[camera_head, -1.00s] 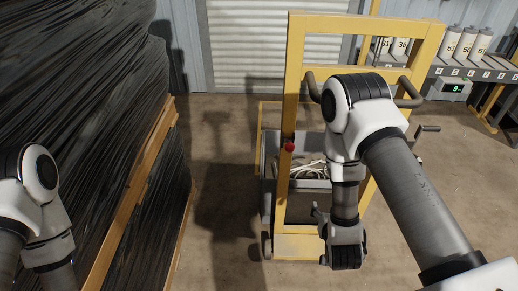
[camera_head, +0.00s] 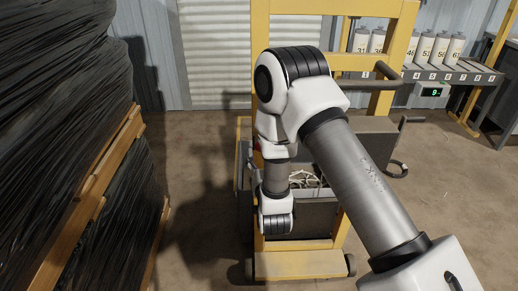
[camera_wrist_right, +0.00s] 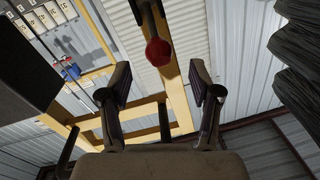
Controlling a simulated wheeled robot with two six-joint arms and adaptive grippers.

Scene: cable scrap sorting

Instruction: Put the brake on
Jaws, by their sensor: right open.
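The yellow cart (camera_head: 300,264) stands ahead, with a tall upright frame and a grey bin holding pale cables (camera_head: 303,180). In the right wrist view a red ball knob (camera_wrist_right: 158,52) sits at the end of a dark lever, beyond the fingertips and roughly centred between them. My right gripper (camera_wrist_right: 158,85) is open, with nothing between its fingers. In the head view my right arm covers most of the cart's left post and hides the gripper. The knob is almost wholly hidden there. My left gripper is out of view.
A tall stack in black wrap on wooden pallets (camera_head: 75,215) stands at left. A roller conveyor (camera_head: 450,76) with white numbered canisters (camera_head: 440,48) runs at the back right. Floor between stack and cart is free.

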